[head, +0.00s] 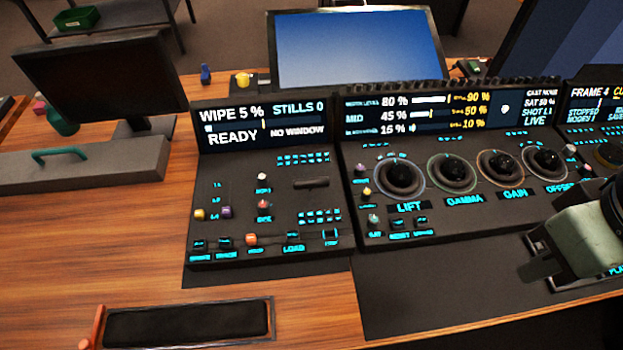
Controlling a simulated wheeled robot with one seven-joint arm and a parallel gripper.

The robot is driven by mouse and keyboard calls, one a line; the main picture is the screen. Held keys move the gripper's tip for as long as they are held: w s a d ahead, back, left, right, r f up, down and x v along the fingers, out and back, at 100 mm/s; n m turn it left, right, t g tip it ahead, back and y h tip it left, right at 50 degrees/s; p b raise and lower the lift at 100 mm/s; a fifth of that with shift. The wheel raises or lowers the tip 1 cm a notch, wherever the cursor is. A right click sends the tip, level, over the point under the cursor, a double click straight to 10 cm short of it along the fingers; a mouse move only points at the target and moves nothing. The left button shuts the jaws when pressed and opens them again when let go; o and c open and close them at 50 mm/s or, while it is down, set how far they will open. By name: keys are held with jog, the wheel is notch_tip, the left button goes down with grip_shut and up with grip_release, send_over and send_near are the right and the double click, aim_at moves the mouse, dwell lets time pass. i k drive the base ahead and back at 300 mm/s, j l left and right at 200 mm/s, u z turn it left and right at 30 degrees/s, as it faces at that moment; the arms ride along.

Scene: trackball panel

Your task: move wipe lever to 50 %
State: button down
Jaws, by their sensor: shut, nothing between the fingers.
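The left panel's display (262,122) reads WIPE 5 %, READY, STILLS 0 and NO WINDOW. A short dark horizontal handle (311,183) on the upper right of that panel looks like the wipe lever; no label on it is legible. My gripper (532,243) is at the right edge of the head view, by the front of the middle panel, well to the right of the handle and apart from it. It is shut and empty. Its pale green housing and dark parts are partly cut off by the frame.
Left-panel knobs and buttons include an orange-red knob (251,239) near the front. The LIFT dial (402,177) and several others fill the middle panel. A black monitor (105,85) and grey box (85,168) stand left. A dark pad (188,325) lies in front.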

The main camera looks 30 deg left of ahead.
aim_at(322, 182)
jog(key=k+j+u, duration=0.1)
jog(key=u, duration=1)
jog(key=k+j, duration=0.05)
jog(key=k, duration=0.05)
